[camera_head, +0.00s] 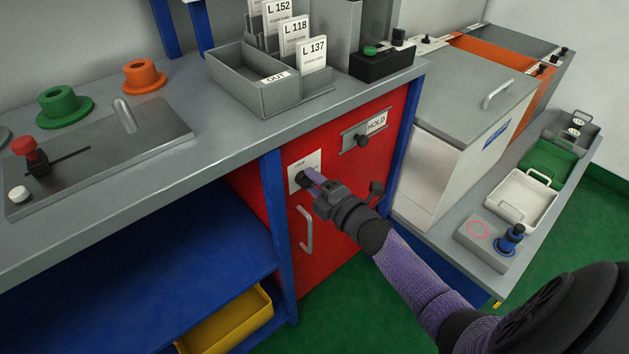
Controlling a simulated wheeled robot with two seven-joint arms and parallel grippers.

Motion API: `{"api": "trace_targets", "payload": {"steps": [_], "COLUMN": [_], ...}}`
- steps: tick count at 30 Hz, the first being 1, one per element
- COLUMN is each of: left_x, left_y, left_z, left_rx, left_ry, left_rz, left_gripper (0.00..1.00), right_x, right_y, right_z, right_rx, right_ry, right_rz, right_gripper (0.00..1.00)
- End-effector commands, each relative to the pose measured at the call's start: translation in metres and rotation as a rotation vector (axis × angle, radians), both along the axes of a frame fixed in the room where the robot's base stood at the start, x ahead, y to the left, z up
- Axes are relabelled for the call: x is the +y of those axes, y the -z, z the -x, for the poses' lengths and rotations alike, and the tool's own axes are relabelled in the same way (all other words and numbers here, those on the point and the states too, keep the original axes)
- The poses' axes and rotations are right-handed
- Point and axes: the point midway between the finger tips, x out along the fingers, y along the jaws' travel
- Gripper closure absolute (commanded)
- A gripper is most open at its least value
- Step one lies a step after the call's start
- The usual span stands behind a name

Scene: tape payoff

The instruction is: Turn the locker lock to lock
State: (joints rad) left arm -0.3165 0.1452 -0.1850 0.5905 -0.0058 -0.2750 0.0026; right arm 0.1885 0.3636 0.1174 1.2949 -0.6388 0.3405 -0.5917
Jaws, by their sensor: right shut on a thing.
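The red locker door (339,244) is under the counter in the middle of the view, and it looks shut. Its lock (302,179) sits on a white plate (294,185) near the door's upper left. My right gripper (313,178) reaches in from the lower right and is at the lock, shut on the lock's knob. The gripper's fingers hide much of the knob, so I cannot tell its exact angle. The print on the plate is too small to read clearly. My left gripper is not in view.
A grey handle (305,230) stands out from the door just below the lock. A HOLD sign (376,123) in a metal holder with a dark knob is above right. The counter (218,136) edge overhangs above. A blue post (274,215) stands left of the door.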

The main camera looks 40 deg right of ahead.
Motion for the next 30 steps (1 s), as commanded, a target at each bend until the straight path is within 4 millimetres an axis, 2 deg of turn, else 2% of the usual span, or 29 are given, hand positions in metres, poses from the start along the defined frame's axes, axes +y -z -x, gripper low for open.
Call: {"api": "trace_targets", "payload": {"steps": [14, 15, 16, 25, 30], "left_x": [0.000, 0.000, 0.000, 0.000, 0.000], "left_y": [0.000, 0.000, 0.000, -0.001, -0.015], "left_z": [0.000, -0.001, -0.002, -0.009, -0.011], "left_rx": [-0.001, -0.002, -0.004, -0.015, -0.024], "left_ry": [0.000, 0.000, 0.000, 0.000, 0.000], "left_rz": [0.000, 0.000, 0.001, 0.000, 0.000], "left_gripper": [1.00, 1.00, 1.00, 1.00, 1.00], "right_x": [0.000, 0.000, 0.000, 0.000, -0.002], "right_y": [0.001, 0.001, 0.001, 0.000, -0.003], "right_z": [0.000, 0.000, 0.000, 0.005, 0.037], "right_rx": [0.003, 0.003, 0.003, 0.002, 0.002], "right_ry": [0.000, 0.000, 0.000, 0.000, 0.000], "right_rz": [-0.013, -0.013, -0.013, -0.013, -0.015], "right_gripper": [1.00, 0.49, 0.46, 0.46, 0.46]}}
